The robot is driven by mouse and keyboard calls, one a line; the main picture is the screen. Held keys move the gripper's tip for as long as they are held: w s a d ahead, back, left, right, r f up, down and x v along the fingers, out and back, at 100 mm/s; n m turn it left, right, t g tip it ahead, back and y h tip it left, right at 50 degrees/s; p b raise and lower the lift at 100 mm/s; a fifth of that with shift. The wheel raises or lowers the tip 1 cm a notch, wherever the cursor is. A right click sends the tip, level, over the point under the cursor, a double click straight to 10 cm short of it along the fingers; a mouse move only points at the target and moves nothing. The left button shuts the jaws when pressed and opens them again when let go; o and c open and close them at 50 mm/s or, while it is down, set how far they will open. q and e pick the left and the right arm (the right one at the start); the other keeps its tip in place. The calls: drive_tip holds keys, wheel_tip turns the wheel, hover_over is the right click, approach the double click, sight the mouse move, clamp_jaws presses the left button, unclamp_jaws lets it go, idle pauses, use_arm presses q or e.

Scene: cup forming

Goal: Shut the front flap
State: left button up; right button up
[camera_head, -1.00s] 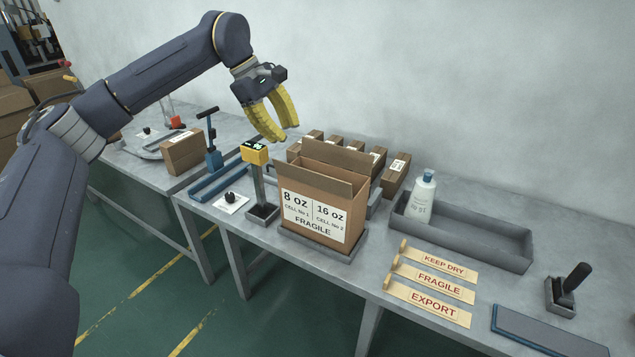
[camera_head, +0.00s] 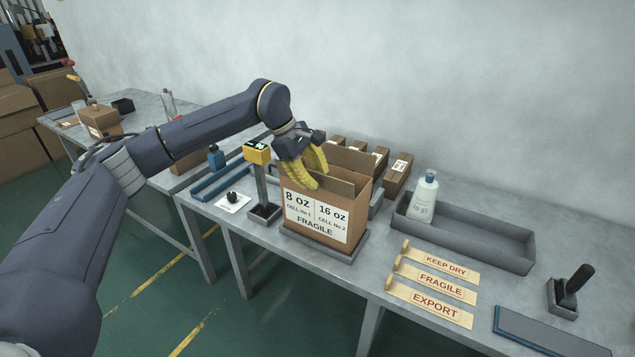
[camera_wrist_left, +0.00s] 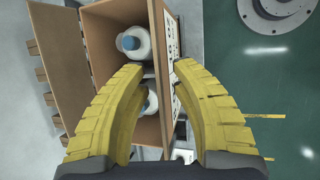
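The open brown carton (camera_head: 358,215) stands on a tray on the bench, its label reading 8 oz, 16 oz and FRAGILE. Its back flap (camera_head: 350,160) stands up; it also shows in the left wrist view (camera_wrist_left: 58,60). The front flap (camera_wrist_left: 162,75) stands up along the front edge, partly hidden by my fingers in the head view. Two white bottles (camera_wrist_left: 135,40) are inside. My left gripper (camera_head: 313,185), with yellow fingers, is open over the front of the carton. In the left wrist view, its fingertips (camera_wrist_left: 163,68) are apart on either side of the front flap; contact is unclear.
A yellow-headed post (camera_head: 258,155) stands close left of the carton. Small boxes (camera_head: 397,175) stand behind it. A grey tray (camera_head: 480,243) with a white bottle (camera_head: 424,195) and the sign plates (camera_head: 430,305) are to the right.

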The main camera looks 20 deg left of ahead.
use_arm(q)
drive_tip(key=shift+x, duration=0.9)
drive_tip(key=shift+c, duration=0.2)
clamp_jaws()
